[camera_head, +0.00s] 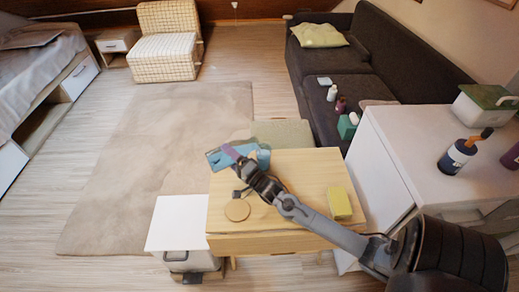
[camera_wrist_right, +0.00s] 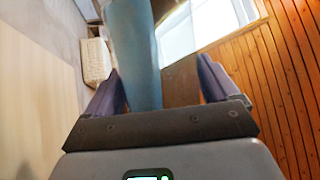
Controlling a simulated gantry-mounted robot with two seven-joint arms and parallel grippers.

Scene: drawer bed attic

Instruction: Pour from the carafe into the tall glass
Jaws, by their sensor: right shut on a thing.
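My right gripper (camera_head: 232,154) reaches over the far left edge of the wooden table (camera_head: 300,172). Its purple fingers are shut on a blue vessel (camera_head: 217,160), which I take to be the carafe. In the right wrist view the blue vessel (camera_wrist_right: 137,50) stands between the two fingers, its top cut off by the frame. In the head view it looks tilted. Another light-blue shape (camera_head: 263,157) shows just right of the fingers; I cannot tell whether it is the tall glass or part of the carafe. No liquid can be made out. My left gripper is out of view.
A round wooden coaster (camera_head: 237,210) and a yellow block (camera_head: 340,203) lie on the table. A white-topped cabinet (camera_head: 178,222) adjoins it at left. A dark sofa (camera_head: 372,75) is behind.

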